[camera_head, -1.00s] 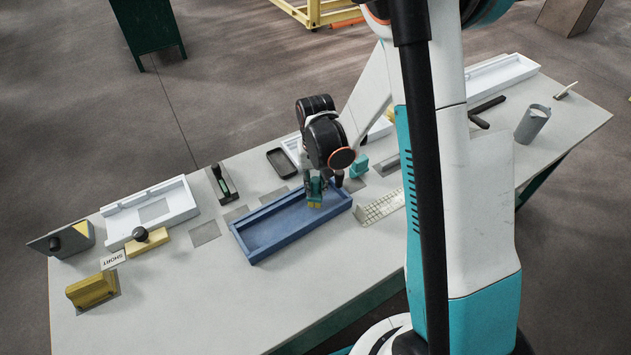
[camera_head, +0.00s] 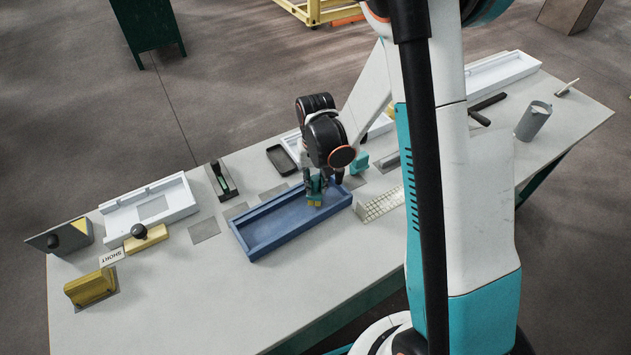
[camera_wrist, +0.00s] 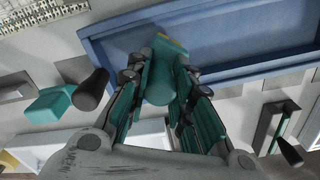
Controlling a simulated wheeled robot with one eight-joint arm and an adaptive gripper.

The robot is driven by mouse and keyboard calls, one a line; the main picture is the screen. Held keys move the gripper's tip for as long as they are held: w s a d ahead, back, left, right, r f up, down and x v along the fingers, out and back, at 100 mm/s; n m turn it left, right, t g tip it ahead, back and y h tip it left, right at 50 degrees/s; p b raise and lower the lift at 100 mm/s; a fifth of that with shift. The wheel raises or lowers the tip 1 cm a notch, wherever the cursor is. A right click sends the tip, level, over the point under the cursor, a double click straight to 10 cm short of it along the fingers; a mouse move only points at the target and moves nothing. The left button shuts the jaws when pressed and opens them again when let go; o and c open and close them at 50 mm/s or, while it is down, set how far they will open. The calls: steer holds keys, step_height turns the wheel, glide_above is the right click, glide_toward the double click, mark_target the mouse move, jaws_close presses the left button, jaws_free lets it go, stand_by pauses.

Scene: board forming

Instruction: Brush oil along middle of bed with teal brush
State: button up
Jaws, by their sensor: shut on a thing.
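The blue bed (camera_head: 270,236) is a long shallow tray on the table; it fills the upper right of the wrist view (camera_wrist: 250,65). My gripper (camera_head: 316,181) is over the bed's right end. In the wrist view my gripper (camera_wrist: 163,85) is shut on the teal brush (camera_wrist: 160,85), with the handle between its fingers. The brush's yellow bristles (camera_head: 315,203) point down inside the bed near its right end. Whether the bristles touch the floor of the bed cannot be told.
A perforated white plate (camera_head: 380,205) lies just right of the bed. A teal block (camera_head: 359,163) and a black tray (camera_head: 281,159) are behind it. A black-handled tool (camera_head: 222,181) stands behind left. The yellow block (camera_head: 92,287) is at far left. The table front is clear.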

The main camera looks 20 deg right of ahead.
steer(key=shift+f+b, duration=0.35)
steer(key=shift+f, duration=0.05)
steer(key=shift+a, duration=0.15)
steer(key=shift+s+a+r+b, duration=0.1)
steer(key=shift+s+a+b, duration=0.15)
steer(key=shift+a, duration=0.6)
steer(key=shift+s+a+r+b, duration=0.15)
steer(key=shift+s+a, duration=0.1)
steer(key=shift+a, duration=0.6)
steer(key=shift+s+a+f+b, duration=0.1)
steer(key=shift+s+a+b, duration=0.65)
steer(key=shift+a, duration=2.2)
steer(key=shift+s+a+f+b, duration=0.15)
steer(key=shift+s+a+b, duration=0.6)
steer(key=shift+a, duration=2.2)
steer(key=shift+s+a+f+b, duration=0.1)
steer(key=shift+s+a+b, duration=0.6)
steer(key=shift+a, duration=2.25)
steer(key=shift+s, duration=0.1)
steer(key=shift+d, duration=0.15)
